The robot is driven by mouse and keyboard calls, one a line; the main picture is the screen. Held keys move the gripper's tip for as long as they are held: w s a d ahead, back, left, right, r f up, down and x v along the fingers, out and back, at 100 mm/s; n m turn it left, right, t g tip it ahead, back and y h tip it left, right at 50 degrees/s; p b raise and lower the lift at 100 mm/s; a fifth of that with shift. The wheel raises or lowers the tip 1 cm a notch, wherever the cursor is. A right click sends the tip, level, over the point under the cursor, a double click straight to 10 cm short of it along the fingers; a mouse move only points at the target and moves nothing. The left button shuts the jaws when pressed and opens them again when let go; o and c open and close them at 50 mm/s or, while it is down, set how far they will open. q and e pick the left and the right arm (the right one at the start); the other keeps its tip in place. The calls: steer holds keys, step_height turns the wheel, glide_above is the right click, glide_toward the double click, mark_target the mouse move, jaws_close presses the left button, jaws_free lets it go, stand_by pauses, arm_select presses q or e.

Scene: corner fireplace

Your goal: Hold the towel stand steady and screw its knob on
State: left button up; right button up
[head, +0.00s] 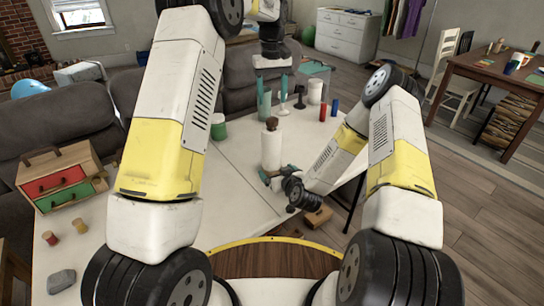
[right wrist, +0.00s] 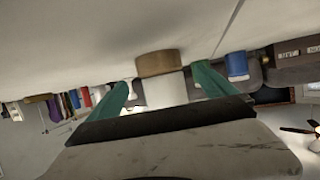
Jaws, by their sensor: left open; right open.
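The towel stand (head: 271,150) is a white upright roll on the white table, with a brown piece (head: 271,124) at its top; I cannot tell whether this is the knob. In the right wrist view, which is upside down, its round wooden base (right wrist: 157,63) and white roll (right wrist: 166,90) show. My right gripper (head: 268,177) is open, low at the near side of the stand; its teal fingers (right wrist: 162,92) appear either side of the roll, contact unclear. My left gripper (head: 274,93) is open and empty, fingers pointing down, above and apart from the stand's top in the picture.
A green can (head: 218,128), a white cylinder (head: 315,92), a red cylinder (head: 323,112) and a blue cylinder (head: 335,106) stand around the far part of the table. A small drawer chest (head: 62,178), two spools and a grey stone (head: 61,281) are at left. The table's middle left is clear.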

mark_target(272, 118)
steer(key=shift+x, duration=2.5)
jaws_close()
arm_select(q)
steer(key=shift+f, duration=4)
steer(key=shift+c, duration=0.5)
jaws_close()
